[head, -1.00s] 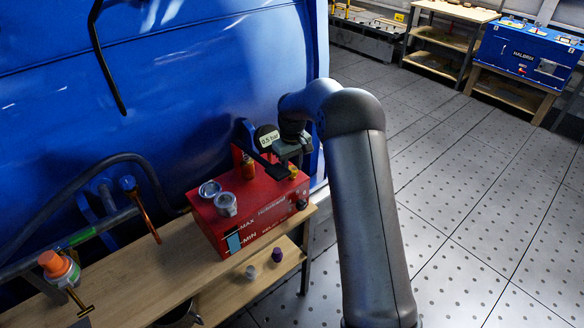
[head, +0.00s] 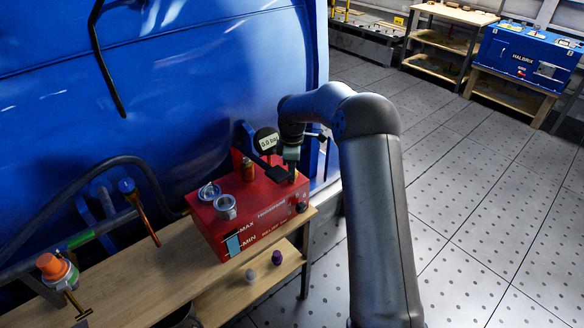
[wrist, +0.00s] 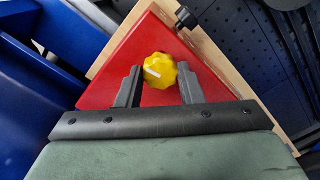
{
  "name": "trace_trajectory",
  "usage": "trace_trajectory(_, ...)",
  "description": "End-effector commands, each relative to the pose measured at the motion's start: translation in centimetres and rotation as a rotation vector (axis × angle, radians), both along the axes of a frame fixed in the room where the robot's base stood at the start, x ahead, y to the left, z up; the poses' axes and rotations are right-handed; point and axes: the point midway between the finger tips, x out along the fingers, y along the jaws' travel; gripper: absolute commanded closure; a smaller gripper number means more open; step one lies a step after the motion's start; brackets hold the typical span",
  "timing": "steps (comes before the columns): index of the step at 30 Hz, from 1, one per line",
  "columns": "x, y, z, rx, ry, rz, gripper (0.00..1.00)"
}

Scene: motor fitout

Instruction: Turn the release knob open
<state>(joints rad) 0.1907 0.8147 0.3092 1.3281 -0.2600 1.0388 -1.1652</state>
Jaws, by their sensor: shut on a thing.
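The yellow release knob (wrist: 160,71) with a white mark sits on the top of the red unit (wrist: 112,93) in the wrist view. My gripper (wrist: 159,82) has one dark finger on each side of the knob and is shut on it. In the head view my gripper (head: 287,172) points down at the right rear part of the red unit (head: 262,222). There the gripper hides the knob. The display (head: 268,141) behind the unit appears to read 0.0 bar.
The wooden bench (head: 172,266) holds the unit. A large blue body (head: 200,80) rises close behind.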

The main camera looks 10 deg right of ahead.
Motion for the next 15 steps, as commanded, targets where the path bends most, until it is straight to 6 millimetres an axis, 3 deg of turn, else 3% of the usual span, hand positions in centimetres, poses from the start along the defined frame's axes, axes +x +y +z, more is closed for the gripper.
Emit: trace_trajectory(15, 0.13, -0.02, 0.22, 0.0, -0.004, 0.313, 0.89)
